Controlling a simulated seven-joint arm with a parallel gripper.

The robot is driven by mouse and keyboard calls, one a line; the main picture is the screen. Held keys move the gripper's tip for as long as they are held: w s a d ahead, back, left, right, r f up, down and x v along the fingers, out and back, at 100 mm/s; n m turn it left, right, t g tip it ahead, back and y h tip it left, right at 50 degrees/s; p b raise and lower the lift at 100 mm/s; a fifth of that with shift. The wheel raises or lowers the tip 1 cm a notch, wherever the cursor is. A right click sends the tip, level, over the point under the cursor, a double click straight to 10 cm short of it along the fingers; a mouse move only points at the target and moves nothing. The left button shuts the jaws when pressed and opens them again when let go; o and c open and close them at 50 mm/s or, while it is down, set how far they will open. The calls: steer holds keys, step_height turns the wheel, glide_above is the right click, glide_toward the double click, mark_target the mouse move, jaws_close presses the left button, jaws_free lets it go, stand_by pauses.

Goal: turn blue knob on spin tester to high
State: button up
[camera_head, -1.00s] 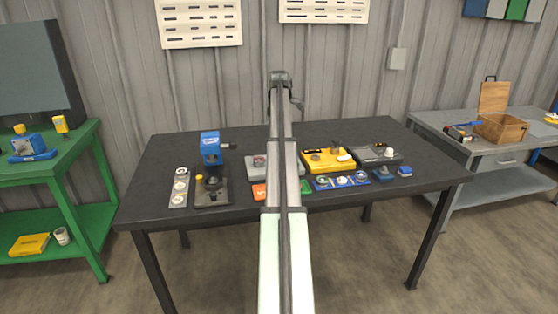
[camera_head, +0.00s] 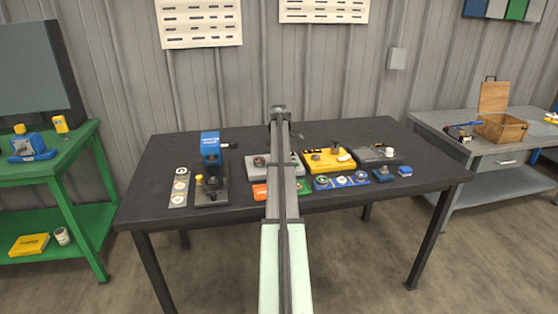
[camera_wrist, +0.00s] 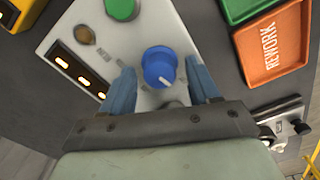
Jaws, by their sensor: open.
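The blue knob (camera_wrist: 159,66) sits on the light grey panel of the spin tester (camera_wrist: 190,35) in the wrist view. A pale mark on the knob points toward the lower edge of the picture. My gripper (camera_wrist: 160,64) is open, with one blue finger on each side of the knob and a gap visible at both sides. I cannot tell how deep the fingertips reach. In the head view a grey box (camera_head: 256,173), which looks like the tester, is partly hidden behind my arm, and the blue knob is not visible there.
An orange REWORK tray (camera_wrist: 272,52) and a green tray (camera_wrist: 248,8) lie to the right. A yellow device (camera_head: 327,163) stands right of my arm.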

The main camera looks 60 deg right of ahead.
steer(key=shift+c, duration=0.4)
steer(key=c, duration=1)
steer(key=shift+o, duration=0.2)
